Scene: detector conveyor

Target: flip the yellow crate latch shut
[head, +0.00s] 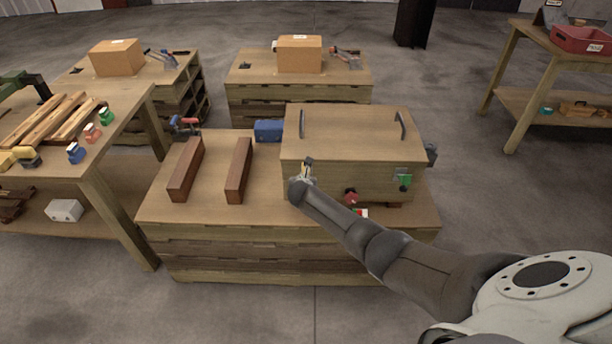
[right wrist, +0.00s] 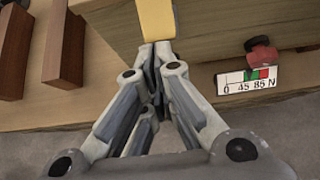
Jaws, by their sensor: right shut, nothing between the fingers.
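The wooden crate (head: 345,135) stands on the pallet table, its lid down and two dark handles on top. A yellow latch (right wrist: 157,18) shows at the top of the right wrist view, on the crate's front face. In the head view the latch is mostly hidden behind my right gripper (head: 306,169). My right gripper is shut and empty, and in the right wrist view its fingertips (right wrist: 156,52) are at the latch's lower end. I cannot tell whether they touch it. A green latch (head: 404,181) is on the crate's front right. My left gripper is out of view.
A red knob (head: 351,197) and a force scale label (right wrist: 247,80) are at the crate's lower front. Two brown wooden bars (head: 186,170) (head: 239,170) lie to its left. A workbench (head: 120,110) stands at left.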

